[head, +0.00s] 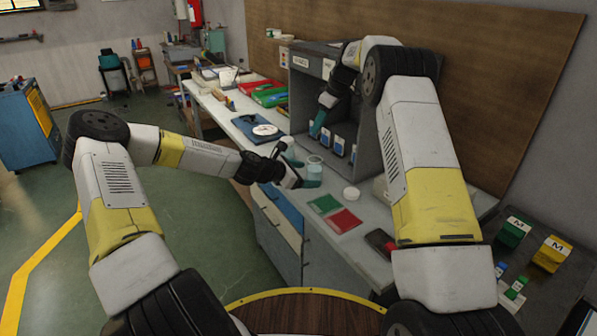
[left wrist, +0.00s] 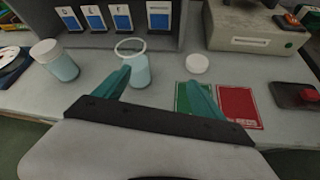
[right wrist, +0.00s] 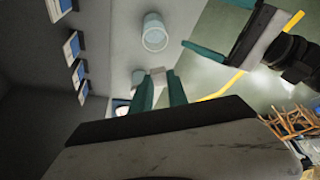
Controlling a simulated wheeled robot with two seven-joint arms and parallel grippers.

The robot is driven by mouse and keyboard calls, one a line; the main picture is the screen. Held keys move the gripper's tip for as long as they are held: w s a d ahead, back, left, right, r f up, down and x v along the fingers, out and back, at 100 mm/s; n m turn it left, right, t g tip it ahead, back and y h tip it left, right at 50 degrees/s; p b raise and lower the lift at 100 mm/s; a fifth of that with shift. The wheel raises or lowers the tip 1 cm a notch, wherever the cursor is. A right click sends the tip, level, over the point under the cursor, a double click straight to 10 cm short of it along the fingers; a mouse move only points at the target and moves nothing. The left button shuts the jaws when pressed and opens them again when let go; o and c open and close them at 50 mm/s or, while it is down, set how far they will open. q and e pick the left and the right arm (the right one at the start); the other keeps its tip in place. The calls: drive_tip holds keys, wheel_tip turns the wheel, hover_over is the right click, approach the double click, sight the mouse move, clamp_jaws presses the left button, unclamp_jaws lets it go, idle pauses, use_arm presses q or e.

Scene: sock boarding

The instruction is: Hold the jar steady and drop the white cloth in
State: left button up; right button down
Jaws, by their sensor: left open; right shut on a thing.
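The open clear jar (head: 314,163) stands upright on the bench; it also shows in the left wrist view (left wrist: 140,73) and the right wrist view (right wrist: 154,34). My left gripper (head: 299,168) is open beside the jar. In the left wrist view its teal fingers (left wrist: 156,88) are spread, and the jar stands beyond them, nearer the left finger. My right gripper (right wrist: 160,80) is shut on a small whitish piece, the white cloth (right wrist: 157,73), above the bench and off to one side of the jar. In the head view, the cloth cannot be made out at my right fingers (head: 318,122).
A white-lidded jar (left wrist: 60,66) stands left of the open jar. A loose white lid (left wrist: 197,63) lies to its right, near green (left wrist: 196,101) and red (left wrist: 239,107) mats. A grey shelf unit (head: 366,152) with labelled cards stands behind. A grey device (left wrist: 257,30) stands back right.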

sight(318, 168)
use_arm(q)
drive_tip(key=w+a+n+t, duration=0.1)
drive_tip(key=n, duration=0.1)
drive_tip(key=w+a+n, duration=0.1)
drive_tip(key=w, duration=0.1)
drive_tip(key=shift+a+f+n+t, duration=0.15)
drive_tip(key=shift+f+n+t, duration=0.2)
drive_tip(key=shift+n+t, duration=0.05)
drive_tip(key=shift+w+a+n, duration=0.1)
drive_tip(key=shift+w+n, duration=0.05)
drive_tip(key=shift+n, duration=0.15)
drive_tip(key=shift+w+f, duration=0.15)
drive_tip(key=shift+w, duration=0.1)
drive_tip(key=x, duration=1.1)
drive_tip(key=shift+w+f, duration=0.1)
drive_tip(key=shift+w, duration=0.1)
drive_tip(key=c, duration=1.6)
use_arm(e)
wheel_tip(318, 168, down, 8)
drive_tip(key=shift+f, duration=0.25)
